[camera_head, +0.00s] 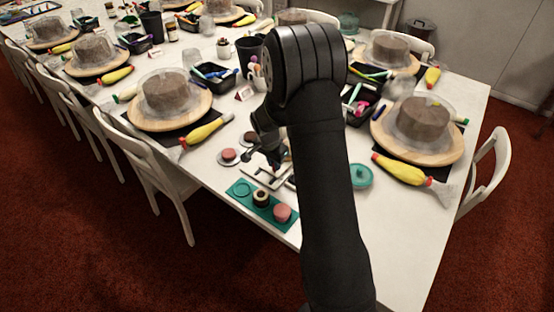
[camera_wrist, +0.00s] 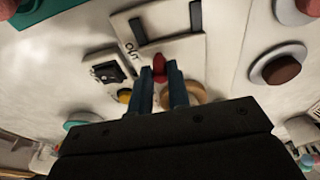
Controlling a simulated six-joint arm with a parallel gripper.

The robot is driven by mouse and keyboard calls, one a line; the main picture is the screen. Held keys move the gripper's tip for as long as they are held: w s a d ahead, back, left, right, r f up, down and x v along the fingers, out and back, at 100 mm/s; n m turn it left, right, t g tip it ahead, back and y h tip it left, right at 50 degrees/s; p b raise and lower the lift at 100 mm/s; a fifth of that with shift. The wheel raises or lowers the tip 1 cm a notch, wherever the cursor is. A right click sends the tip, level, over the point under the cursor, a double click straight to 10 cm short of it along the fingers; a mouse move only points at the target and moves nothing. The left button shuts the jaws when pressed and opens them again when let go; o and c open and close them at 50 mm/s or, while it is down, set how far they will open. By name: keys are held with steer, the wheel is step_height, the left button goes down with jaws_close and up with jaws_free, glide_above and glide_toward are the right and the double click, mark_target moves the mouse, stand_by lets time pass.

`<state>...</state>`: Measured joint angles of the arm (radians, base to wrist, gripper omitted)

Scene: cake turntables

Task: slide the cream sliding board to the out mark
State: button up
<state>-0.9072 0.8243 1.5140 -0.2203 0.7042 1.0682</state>
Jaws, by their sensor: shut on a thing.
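The cream sliding board (camera_wrist: 165,32) lies flat on the table in the wrist view, with dark bars at its left and right. The out mark (camera_wrist: 131,48) is dark lettering, upside down, near the board's lower left. My gripper (camera_wrist: 158,72) is shut on a small red knob (camera_wrist: 159,63) at the board's near side. The fingers hide part of the knob and what lies beneath it. In the head view, the board (camera_head: 262,179) shows only in part below my gripper (camera_head: 270,163), behind my arm.
A teal tray (camera_head: 237,190) with round pieces lies in front of the board. A saucer with a reddish piece (camera_head: 228,155) stands at left. A small panel with a black part (camera_wrist: 104,68) lies beside the out mark. A teal lid (camera_head: 361,175) is right of my arm.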

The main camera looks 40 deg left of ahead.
steer(key=shift+s, duration=2.3)
steer(key=o, duration=0.8)
step_height(320, 180, up, 7)
step_height(320, 180, down, 7)
steer(key=shift+r, duration=0.1)
steer(key=shift+w, duration=0.5)
